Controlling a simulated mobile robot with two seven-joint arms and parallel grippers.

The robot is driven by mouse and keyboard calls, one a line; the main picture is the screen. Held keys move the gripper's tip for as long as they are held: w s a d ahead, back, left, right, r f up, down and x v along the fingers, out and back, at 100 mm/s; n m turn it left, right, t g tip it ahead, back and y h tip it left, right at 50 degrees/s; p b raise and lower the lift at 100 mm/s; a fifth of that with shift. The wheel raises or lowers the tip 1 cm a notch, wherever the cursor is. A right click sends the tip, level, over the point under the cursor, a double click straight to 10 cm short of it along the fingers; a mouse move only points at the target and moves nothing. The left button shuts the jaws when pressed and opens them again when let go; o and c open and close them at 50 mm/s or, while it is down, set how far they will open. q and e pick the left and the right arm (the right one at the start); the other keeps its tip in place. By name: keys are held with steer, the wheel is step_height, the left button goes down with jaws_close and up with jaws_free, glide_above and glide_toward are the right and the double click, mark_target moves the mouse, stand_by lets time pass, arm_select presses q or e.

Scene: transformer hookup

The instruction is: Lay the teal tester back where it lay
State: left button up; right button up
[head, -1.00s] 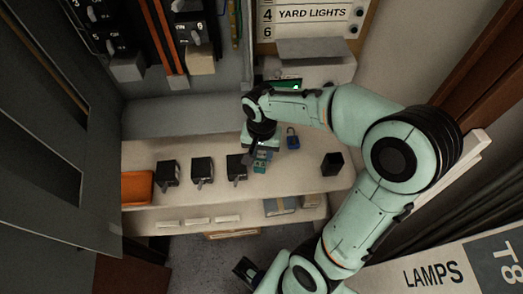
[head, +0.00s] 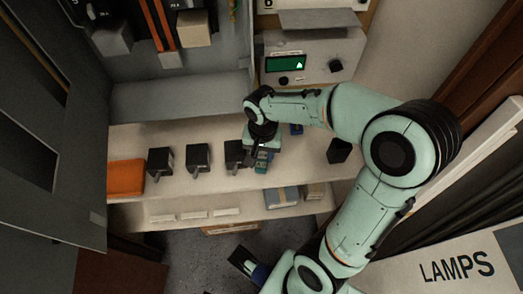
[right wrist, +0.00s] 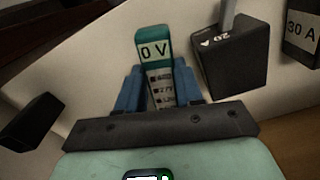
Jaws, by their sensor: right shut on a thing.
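The teal tester (head: 262,162) is held in my right gripper (head: 262,150), over the front part of the pale shelf (head: 300,177). In the right wrist view the tester (right wrist: 153,40) stands out between the blue fingers of my right gripper (right wrist: 160,90), with its "0 V" label and a column of smaller markings facing the camera. The fingers are shut on its sides. I cannot tell whether the tester touches the shelf.
Several black blocks stand in a row left of the tester, the nearest (head: 235,153) close beside it. An orange bin (head: 126,178) is at the left end.

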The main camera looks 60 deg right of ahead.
arm_select(q)
steer(key=shift+f+b, duration=0.5)
steer(key=shift+f, duration=0.15)
arm_select(e)
steer(key=shift+f, duration=0.8)
steer(key=o, duration=1.1)
arm_select(q)
steer(key=r+p, duration=0.1)
steer(key=s+r+p, duration=0.1)
steer(key=r+p, duration=0.1)
steer(key=shift+r, duration=0.1)
arm_select(e)
step_height(320, 180, up, 13)
steer(key=shift+r, duration=0.15)
